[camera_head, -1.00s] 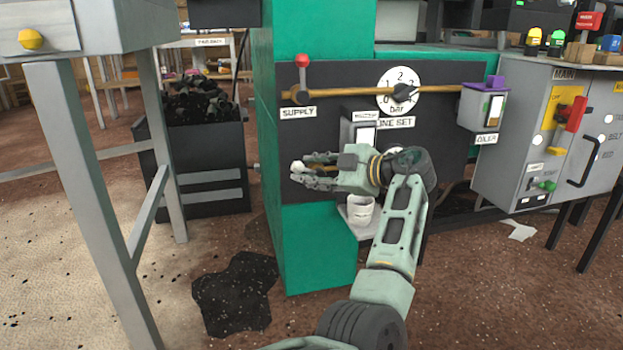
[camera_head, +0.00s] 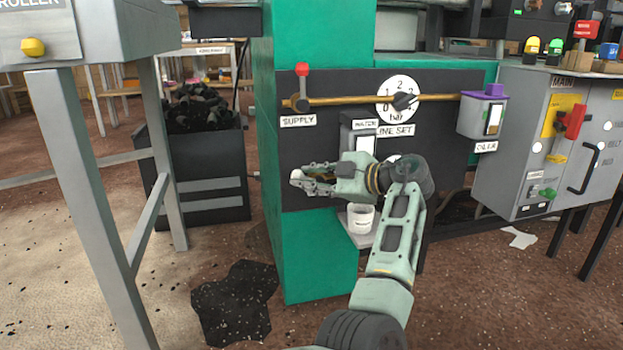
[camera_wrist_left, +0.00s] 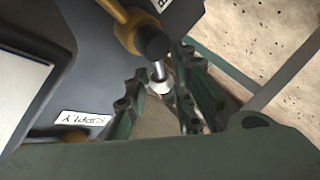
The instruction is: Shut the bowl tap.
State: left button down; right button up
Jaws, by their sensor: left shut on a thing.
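The bowl tap shows in the left wrist view as a black hub (camera_wrist_left: 152,42) on a brass fitting, with a short metal stem and a pale tip (camera_wrist_left: 162,87). My left gripper (camera_wrist_left: 164,100) is shut on this lever, with the pale tip between its fingers. In the head view my left gripper (camera_head: 312,178) is at the lower left of the dark panel and hides most of the tap. A pale tip shows at its fingertips. The water bowl unit (camera_head: 365,143) is just above and to the right of the gripper. My right gripper is not in view.
A white cup (camera_head: 361,219) stands on a small shelf below my wrist. Above runs a brass pipe (camera_head: 345,100) with the red-knobbed supply lever (camera_head: 302,70) and a dial (camera_head: 396,88). An oiler (camera_head: 482,117) is to the right. A grey table leg (camera_head: 90,200) stands at left.

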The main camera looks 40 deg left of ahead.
pick_arm(q)
jog(key=shift+p, duration=0.3)
dwell(0.5)
jog(key=shift+w+d+r+m+y+p, duration=0.15)
jog(key=shift+m+y+p, duration=0.15)
jog(key=shift+m+y, duration=0.2)
jog(key=shift+w+m+y, duration=0.1)
jog(key=shift+m+y, duration=0.3)
jog(key=shift+w+d+r+m+g+y+b, duration=0.1)
jog(key=shift+w+d+m+y+b, duration=0.1)
jog(key=shift+m+y, duration=0.3)
jog(key=shift+w+d+r+m+g+y+b, duration=0.15)
jog(key=shift+m+y+b, duration=0.1)
jog(key=shift+m+y, duration=0.25)
jog(key=shift+w+d+f+m+g+y+b, duration=0.1)
jog(key=shift+d+m+y+b, duration=0.1)
jog(key=shift+m+y, duration=0.3)
jog(key=shift+r, duration=0.1)
jog(key=c, duration=1.7)
grip_release()
jog(key=shift+c, duration=0.2)
